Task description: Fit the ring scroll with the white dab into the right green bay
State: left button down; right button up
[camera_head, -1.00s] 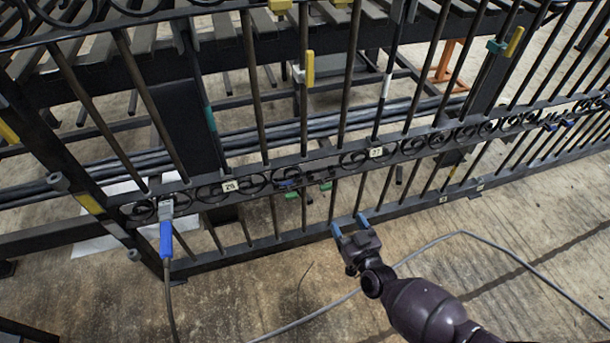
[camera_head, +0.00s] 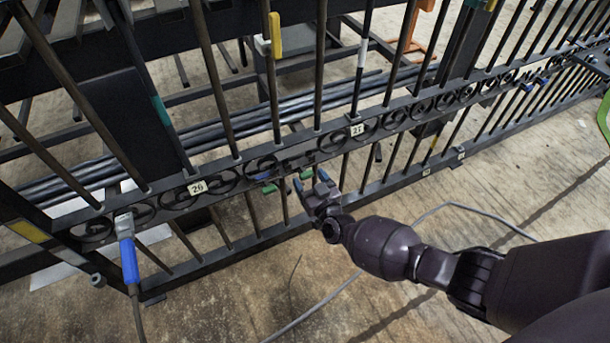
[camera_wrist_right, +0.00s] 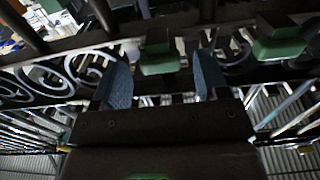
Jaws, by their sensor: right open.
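My right gripper (camera_head: 311,181) is open, its two blue fingertips at the lower edge of the gate's scroll band (camera_head: 228,184). Two small green pieces, a left one (camera_head: 269,188) and a right one (camera_head: 305,174), sit on the band near the fingertips. In the right wrist view, one green block (camera_wrist_right: 158,64) shows between the blue fingers and another (camera_wrist_right: 280,46) lies to the right. Dark ring scrolls (camera_wrist_right: 85,70) show left of the fingers. I cannot pick out a scroll with a white dab. My left gripper is out of view.
Upright bars (camera_head: 215,75) cross the gate. Number plates 26 (camera_head: 197,187) and 27 (camera_head: 356,130) mark the band. A blue-handled tool (camera_head: 129,260) with a cable hangs at left. A grey cable (camera_head: 345,285) lies on open floor. A green curved edge (camera_head: 604,118) shows at far right.

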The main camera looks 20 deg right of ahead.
aim_at(302, 167)
jog(key=shift+w+f, duration=0.15)
jog(key=shift+w, duration=0.65)
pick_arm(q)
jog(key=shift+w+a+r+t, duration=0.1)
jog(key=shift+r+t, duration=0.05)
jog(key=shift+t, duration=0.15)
pick_arm(e)
jog(key=shift+w, duration=0.35)
